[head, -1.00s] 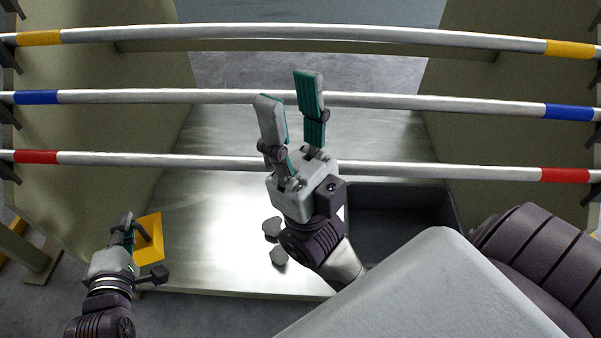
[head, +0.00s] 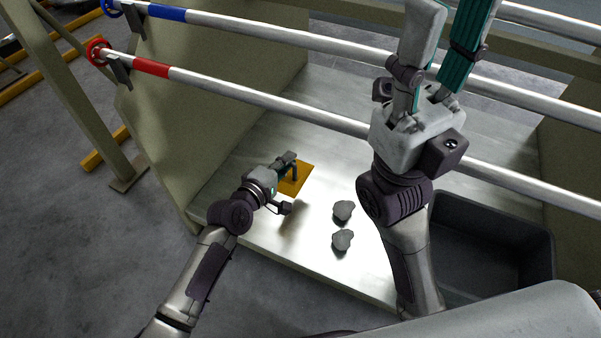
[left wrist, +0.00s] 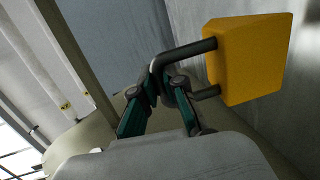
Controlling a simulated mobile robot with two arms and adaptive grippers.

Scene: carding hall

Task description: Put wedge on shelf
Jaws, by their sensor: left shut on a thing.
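The yellow wedge (head: 296,180) with a dark handle is over the left part of the shiny metal shelf (head: 255,225). My left gripper (head: 287,160) is shut on the wedge's handle. In the left wrist view the wedge (left wrist: 248,60) fills the upper right, and the gripper's fingers (left wrist: 165,85) close around the handle. I cannot tell whether the wedge touches the metal. My right gripper (head: 440,45) is open and empty, pointing up in front of the bars.
Two grey lumps (head: 343,210) lie on the metal, right of the wedge. A dark open bin (head: 490,245) stands at the right. White bars (head: 260,98) with blue and red bands cross above. An olive side wall (head: 215,110) bounds the left.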

